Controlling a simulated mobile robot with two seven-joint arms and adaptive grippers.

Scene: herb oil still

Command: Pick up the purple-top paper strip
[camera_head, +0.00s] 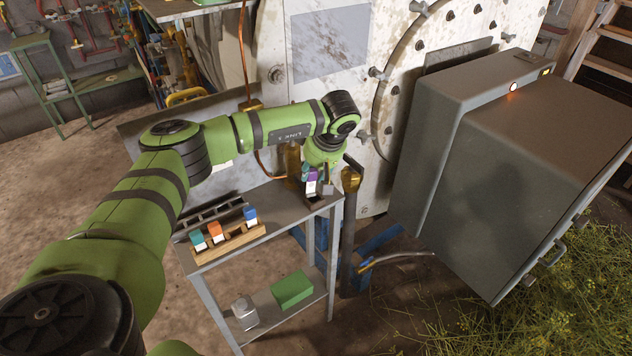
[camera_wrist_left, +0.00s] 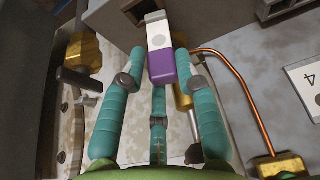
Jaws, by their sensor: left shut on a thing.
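The purple-top paper strip (camera_head: 311,187) is at the far right end of the grey shelf table's top. In the left wrist view the strip (camera_wrist_left: 159,62) shows its purple end towards me and its white end pointing away. My left gripper (camera_head: 313,176) has its teal fingers around the purple end. In the wrist view the gripper (camera_wrist_left: 156,80) is shut on the strip. The white end overlaps a grey box with a dark opening (camera_wrist_left: 122,18); I cannot tell whether it touches it. My right gripper is out of view.
A wooden rack (camera_head: 232,242) holds teal, orange and blue-topped strips on the grey table (camera_head: 272,208). A green box (camera_head: 292,290) lies on its lower shelf. A dark post with a brass top (camera_head: 350,180) stands close right of my gripper. A large grey cabinet (camera_head: 530,160) stands further right.

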